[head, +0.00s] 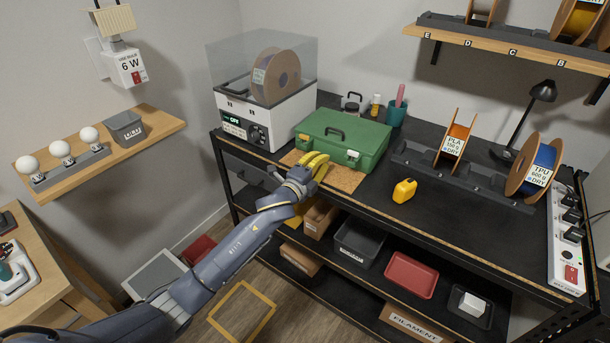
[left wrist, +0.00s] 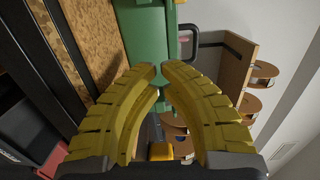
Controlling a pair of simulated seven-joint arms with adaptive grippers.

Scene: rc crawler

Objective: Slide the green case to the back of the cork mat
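The green case (head: 342,138) lies closed on the cork mat (head: 338,178) on the black workbench, with its handle and latches showing. Bare cork shows in front of the case; the rest of the mat is hidden under it. My left gripper (head: 318,163) is at the case's front left side, above the mat. In the left wrist view its yellow fingers (left wrist: 160,72) meet or nearly meet at the tips with nothing seen between them. The green case (left wrist: 150,35) is just past the tips, and cork (left wrist: 95,35) shows to the left. Contact is unclear. My right gripper is out of view.
A white dryer box (head: 262,115) with a clear lid stands left of the case. A teal cup (head: 397,115) and small jars are behind it.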

